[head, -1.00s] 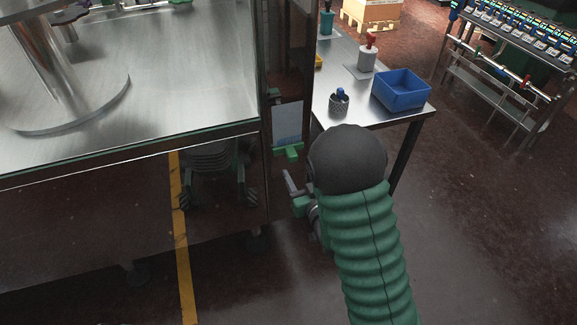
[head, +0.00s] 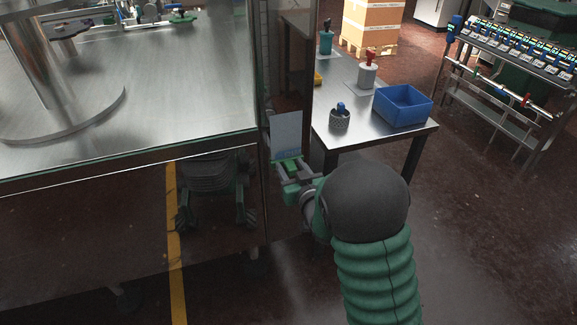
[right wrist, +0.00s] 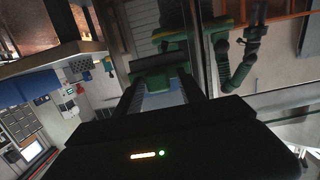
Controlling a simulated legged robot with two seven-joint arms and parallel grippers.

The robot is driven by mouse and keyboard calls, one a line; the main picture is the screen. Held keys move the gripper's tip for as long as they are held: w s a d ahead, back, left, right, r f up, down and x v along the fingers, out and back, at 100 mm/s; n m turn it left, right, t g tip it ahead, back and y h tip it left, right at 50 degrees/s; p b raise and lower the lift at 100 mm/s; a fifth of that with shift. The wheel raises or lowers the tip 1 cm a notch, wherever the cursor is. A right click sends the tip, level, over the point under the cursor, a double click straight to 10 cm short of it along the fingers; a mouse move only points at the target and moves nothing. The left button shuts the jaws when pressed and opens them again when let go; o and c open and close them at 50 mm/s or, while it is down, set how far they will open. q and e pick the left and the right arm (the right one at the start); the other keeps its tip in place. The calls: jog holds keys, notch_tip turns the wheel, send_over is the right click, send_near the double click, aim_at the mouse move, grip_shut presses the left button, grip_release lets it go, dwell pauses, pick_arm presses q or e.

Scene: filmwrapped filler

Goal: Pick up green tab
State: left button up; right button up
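The green tab (head: 289,162) sits at the lower end of a pale, flat panel (head: 287,132) by the dark upright post at the machine's right edge. My right gripper (head: 292,170) reaches it from the right and below, its fingers apart. In the right wrist view the green tab (right wrist: 160,76) lies between the ends of the two dark fingers (right wrist: 160,90), with pale ribbed material below it. I cannot tell whether the fingers touch it. My left gripper is not in view.
The steel machine top (head: 170,110) fills the left, its post close to my right gripper. A metal table (head: 370,125) at right holds a blue bin (head: 403,105), a dark mesh cup (head: 340,119) and a red-topped dispenser (head: 367,72). The floor at lower right is clear.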

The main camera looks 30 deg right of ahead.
jog(key=shift+d+f, duration=0.1)
jog(key=shift+d, duration=0.15)
jog(key=c, duration=0.5)
jog(key=shift+a, duration=0.1)
grip_shut()
jog(key=shift+a, duration=0.1)
